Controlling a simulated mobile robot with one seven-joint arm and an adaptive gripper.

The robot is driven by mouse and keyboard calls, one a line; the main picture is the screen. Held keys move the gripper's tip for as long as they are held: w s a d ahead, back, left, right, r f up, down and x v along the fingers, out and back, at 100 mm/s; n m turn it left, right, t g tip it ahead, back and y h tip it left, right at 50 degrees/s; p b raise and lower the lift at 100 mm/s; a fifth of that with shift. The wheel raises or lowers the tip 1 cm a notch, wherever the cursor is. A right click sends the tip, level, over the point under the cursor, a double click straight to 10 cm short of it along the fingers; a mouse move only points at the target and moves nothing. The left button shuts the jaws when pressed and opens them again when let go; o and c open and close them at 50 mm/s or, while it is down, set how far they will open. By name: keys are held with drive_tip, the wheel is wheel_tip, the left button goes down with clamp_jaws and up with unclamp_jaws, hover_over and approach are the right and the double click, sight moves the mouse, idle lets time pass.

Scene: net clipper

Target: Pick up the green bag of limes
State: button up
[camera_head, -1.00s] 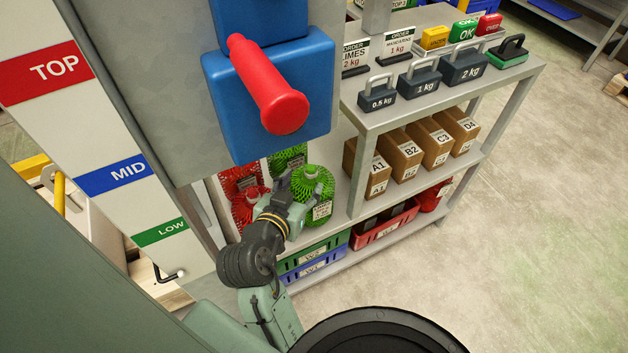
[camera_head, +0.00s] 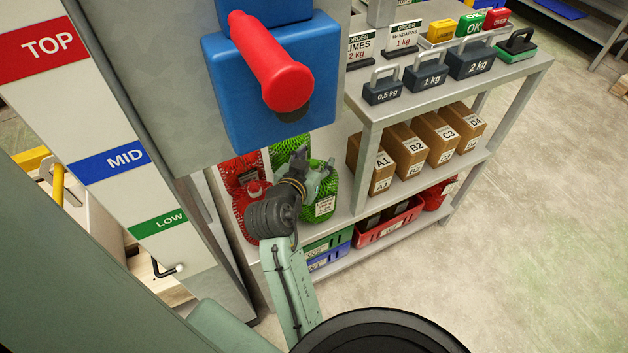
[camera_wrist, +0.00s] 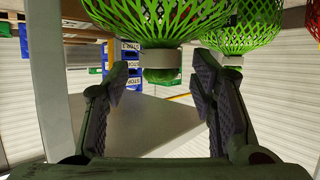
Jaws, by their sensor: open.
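A green net bag of limes (camera_head: 320,202) with a white label stands at the front of the lower shelf in the head view. My gripper (camera_head: 310,172) is at its top and hides part of it. In the wrist view the front green bag (camera_wrist: 160,18) fills the top of the picture, and its pale collar (camera_wrist: 160,60) is between the fingertips. My gripper (camera_wrist: 162,80) is open there, with a finger on each side of the collar; contact cannot be told. A second green bag (camera_head: 288,152) stands behind, and it also shows in the wrist view (camera_wrist: 258,22).
Red net bags (camera_head: 240,175) stand just left of the green ones. A shelf post (camera_head: 362,165) and cardboard boxes (camera_head: 383,172) stand to the right. Green and blue crates (camera_head: 330,250) lie below. A blue block with a red handle (camera_head: 270,80) hangs close above. The floor at right is clear.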

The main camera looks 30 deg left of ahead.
drive_tip(key=shift+c, duration=0.3)
clamp_jaws()
idle(0.3)
idle(0.5)
